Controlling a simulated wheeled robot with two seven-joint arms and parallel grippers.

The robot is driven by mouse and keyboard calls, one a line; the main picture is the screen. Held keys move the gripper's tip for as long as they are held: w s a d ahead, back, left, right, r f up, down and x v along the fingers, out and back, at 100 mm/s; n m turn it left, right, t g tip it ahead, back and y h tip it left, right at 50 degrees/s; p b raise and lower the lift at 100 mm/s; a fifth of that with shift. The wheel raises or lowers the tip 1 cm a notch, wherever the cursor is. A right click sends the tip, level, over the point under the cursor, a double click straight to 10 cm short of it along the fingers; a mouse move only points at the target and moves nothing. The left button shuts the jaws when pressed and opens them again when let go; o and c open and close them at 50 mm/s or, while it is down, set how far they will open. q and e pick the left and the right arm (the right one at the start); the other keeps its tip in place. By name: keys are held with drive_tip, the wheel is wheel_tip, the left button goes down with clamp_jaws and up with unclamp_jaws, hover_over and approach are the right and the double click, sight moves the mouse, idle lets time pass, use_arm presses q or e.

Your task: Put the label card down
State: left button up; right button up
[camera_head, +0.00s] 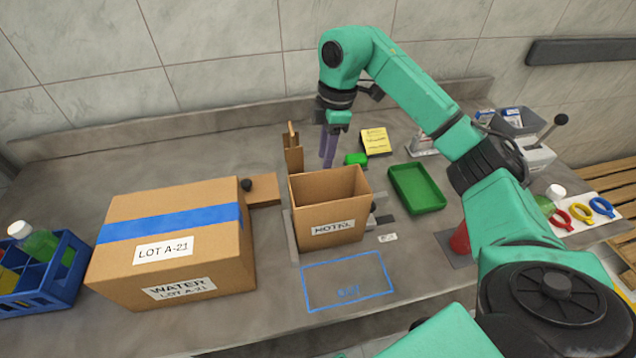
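A small white card with print (388,238), which looks like the label card, lies flat on the grey table to the right of the open brown box (311,206) marked HOTEL. My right gripper (327,164) points down behind that box, well away from the card. Its purple fingers are close together, and I see no card between them. Their tips are near the box's back rim, and the view does not show clearly whether they are shut. My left gripper is not in view.
A large taped carton (207,258) and a blue bottle crate (38,290) stand at left. A blue-outlined area (347,268) in front of the open box is clear. A green tray (417,187), green block (356,159) and yellow note (375,141) lie behind the card.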

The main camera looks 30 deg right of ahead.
drive_tip(key=f+p, duration=0.1)
drive_tip(key=f, duration=0.4)
drive_tip(key=a+f+p, duration=0.1)
drive_tip(key=f, duration=0.2)
drive_tip(key=shift+w+f+p, duration=0.25)
drive_tip(key=shift+w+p, duration=0.05)
drive_tip(key=shift+w, duration=0.1)
drive_tip(key=shift+w+f, duration=0.1)
drive_tip(key=shift+f, duration=0.05)
drive_tip(key=shift+w, duration=0.1)
clamp_jaws()
